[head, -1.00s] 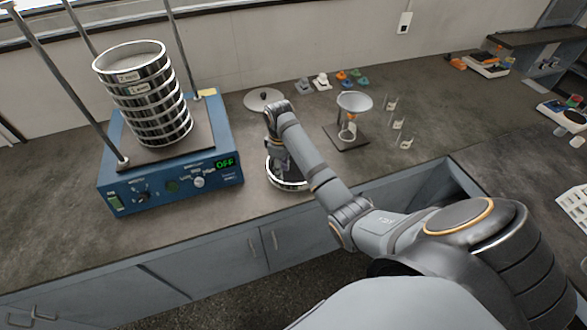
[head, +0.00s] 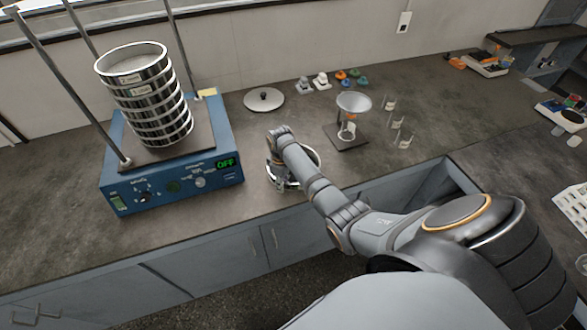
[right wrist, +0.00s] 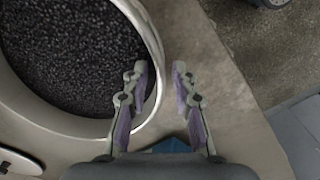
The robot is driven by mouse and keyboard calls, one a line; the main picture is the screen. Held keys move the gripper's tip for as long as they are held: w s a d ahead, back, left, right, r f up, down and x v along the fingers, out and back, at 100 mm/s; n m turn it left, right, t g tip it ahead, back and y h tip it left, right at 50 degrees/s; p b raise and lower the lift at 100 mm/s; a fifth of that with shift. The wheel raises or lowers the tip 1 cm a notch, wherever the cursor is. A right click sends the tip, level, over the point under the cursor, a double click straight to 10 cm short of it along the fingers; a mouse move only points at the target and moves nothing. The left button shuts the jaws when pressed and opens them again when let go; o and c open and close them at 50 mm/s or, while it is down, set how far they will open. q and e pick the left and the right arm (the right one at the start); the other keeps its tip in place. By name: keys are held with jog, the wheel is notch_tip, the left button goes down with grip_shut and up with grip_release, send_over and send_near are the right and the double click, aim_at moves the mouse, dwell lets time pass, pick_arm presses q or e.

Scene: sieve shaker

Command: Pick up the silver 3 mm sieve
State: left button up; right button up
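A silver round sieve (head: 317,158) stands alone on the bench right of the blue shaker, partly hidden by my right arm. In the right wrist view its pale rim (right wrist: 151,35) encloses dark grains. My right gripper (right wrist: 160,68) is open there, one finger over the inner side of the rim and the other outside it; contact is not clear. In the head view the right gripper (head: 278,178) is low at the sieve's left side. A stack of silver sieves (head: 150,105) stands on the shaker; its small labels are unreadable. My left gripper is out of view.
The blue shaker (head: 172,182) with upright rods reads OFF. A round lid (head: 264,99) lies behind the sieve. A funnel stand (head: 347,135) and several small glass vessels (head: 397,122) stand to the right. The bench's front edge is close.

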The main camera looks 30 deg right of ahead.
grip_shut()
jog(key=shift+r, duration=0.1)
